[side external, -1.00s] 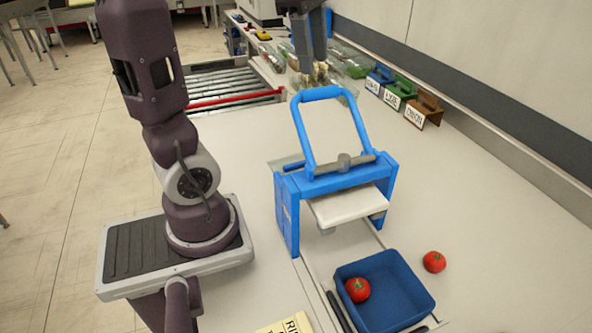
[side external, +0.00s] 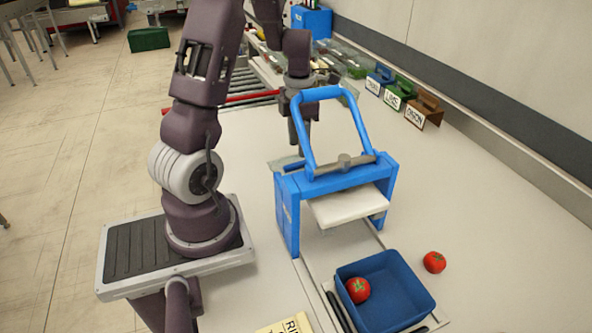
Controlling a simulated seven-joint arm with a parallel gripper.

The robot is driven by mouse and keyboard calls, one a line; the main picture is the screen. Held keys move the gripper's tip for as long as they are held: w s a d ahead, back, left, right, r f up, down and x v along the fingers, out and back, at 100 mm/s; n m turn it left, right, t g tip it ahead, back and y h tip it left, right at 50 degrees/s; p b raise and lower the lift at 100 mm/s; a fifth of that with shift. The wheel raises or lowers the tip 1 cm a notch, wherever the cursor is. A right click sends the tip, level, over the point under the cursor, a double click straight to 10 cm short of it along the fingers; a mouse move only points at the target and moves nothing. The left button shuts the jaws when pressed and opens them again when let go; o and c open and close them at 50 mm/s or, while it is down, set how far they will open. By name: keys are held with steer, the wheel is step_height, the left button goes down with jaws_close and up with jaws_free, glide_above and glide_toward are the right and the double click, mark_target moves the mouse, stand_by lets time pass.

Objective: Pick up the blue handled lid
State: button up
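A blue press-like frame (side external: 286,215) stands on the table with a large blue looped handle (side external: 352,118) raised above it. A white plate (side external: 346,207) hangs under its top bar. I cannot tell whether this handled part is a separate lid. My gripper (side external: 300,138) points down just behind the left side of the handle, seen partly past it. I cannot see whether it touches the handle or how far its fingers are apart.
A blue tray (side external: 412,318) holding a tomato (side external: 358,290) stands in front; another tomato (side external: 434,262) lies right of it. Labelled bins (side external: 423,112) line the back right. A blue crate (side external: 312,22) is at the far back.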

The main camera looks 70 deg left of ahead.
mark_target(298, 163)
steer(key=f, duration=0.5)
steer(key=shift+a+f, duration=0.2)
steer(key=shift+f, duration=0.2)
jaws_close()
